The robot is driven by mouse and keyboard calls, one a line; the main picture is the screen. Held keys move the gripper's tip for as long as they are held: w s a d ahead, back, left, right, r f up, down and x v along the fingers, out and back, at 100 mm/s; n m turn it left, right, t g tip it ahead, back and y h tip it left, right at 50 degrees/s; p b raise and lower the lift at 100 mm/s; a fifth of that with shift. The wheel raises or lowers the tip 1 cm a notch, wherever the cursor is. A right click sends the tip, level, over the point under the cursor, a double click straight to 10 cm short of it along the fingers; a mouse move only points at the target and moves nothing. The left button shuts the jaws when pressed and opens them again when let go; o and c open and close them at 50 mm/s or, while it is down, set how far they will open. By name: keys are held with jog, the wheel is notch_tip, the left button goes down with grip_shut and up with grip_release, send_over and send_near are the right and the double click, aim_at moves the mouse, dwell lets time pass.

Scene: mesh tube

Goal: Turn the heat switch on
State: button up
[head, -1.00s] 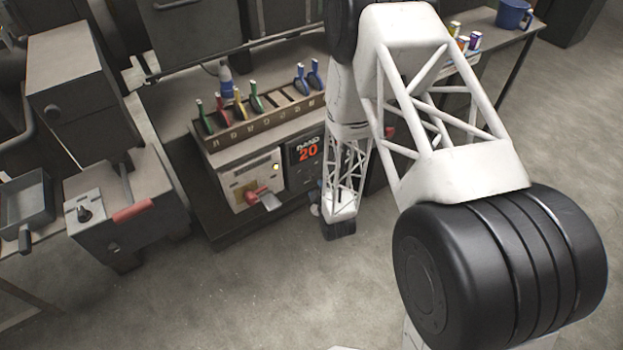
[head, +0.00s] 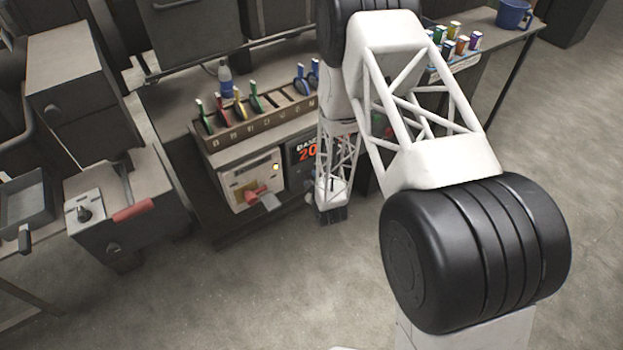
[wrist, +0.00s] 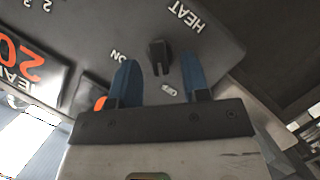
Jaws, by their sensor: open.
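The heat switch (wrist: 159,56) is a small black knob on a grey panel, under the printed word HEAT, seen upside down in the wrist view. The label ON is to its left in that view and OFF is just below it. My gripper (wrist: 158,75) is open, with one blue finger on each side of the knob; I cannot tell whether either touches it. In the head view my arm hides the switch, and my gripper's body (head: 332,195) hangs in front of the machine, its fingers hidden.
A display with a red 20 (head: 308,153) is beside the gripper. A white panel (head: 252,182) with a red-handled lever (head: 258,195) is left of it. A rack of coloured-handled tools (head: 262,120) stands above. The floor in front is clear.

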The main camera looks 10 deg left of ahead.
jog(key=shift+w+a+f, duration=0.2)
jog(key=shift+w+a, duration=0.15)
jog(key=shift+w, duration=0.25)
jog(key=c, duration=0.6)
